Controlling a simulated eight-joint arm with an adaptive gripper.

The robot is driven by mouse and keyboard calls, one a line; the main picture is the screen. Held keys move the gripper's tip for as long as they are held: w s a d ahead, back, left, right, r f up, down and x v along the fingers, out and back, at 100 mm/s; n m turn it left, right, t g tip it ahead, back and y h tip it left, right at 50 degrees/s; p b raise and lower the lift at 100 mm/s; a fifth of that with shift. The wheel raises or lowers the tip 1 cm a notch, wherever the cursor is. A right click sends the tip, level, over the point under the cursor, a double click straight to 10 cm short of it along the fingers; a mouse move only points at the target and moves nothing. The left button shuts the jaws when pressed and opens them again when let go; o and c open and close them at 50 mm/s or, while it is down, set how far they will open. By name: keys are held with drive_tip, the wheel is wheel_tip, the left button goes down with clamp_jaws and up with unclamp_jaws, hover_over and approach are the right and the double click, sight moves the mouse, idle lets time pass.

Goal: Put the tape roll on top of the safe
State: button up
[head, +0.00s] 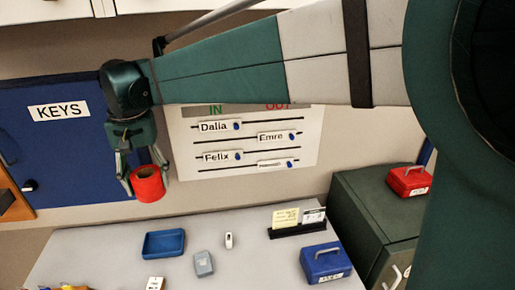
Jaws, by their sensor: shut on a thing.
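My gripper (145,176) hangs from the arm at the left, fingers pointing down, and is shut on the red tape roll (149,185). The roll is held in the air, in front of the wall between the blue key cabinet and the name board, higher in the picture than the desk. A dark green metal cabinet (362,212) with a pale handle stands at the right; it looks like the safe, though its front is partly hidden by my arm. A red cash box (409,181) sits on its top, toward the right. The top's left part is bare.
The grey desk (105,246) holds a blue tray (164,244), a grey device (203,264), a small white item (229,240), a card holder (298,229) and a blue cash box (325,263). The blue key cabinet (55,150) and name board (250,145) are on the wall.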

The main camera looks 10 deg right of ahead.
drive_tip(key=d+f+m+p, duration=0.3)
drive_tip(key=d+m, duration=0.8)
drive_tip(key=d, duration=1.1)
drive_tip(key=d+f+m+p, duration=0.3)
drive_tip(key=d+m, duration=0.8)
drive_tip(key=d, duration=1)
drive_tip(key=s+d+m+p, duration=0.1)
drive_tip(key=s+d+m, duration=0.2)
drive_tip(key=d, duration=1.5)
drive_tip(key=s+d+m+p, duration=0.2)
drive_tip(key=d+m, duration=0.7)
drive_tip(key=d, duration=1)
drive_tip(key=shift+s+d+p, duration=0.2)
drive_tip(key=shift+s+p, duration=0.1)
drive_tip(key=shift+s, duration=0.1)
drive_tip(key=shift+f, duration=0.15)
hover_over(388, 207)
drive_tip(key=shift+f, duration=2.8)
drive_tip(key=shift+f+p, duration=0.35)
drive_tip(key=shift+f, duration=1.7)
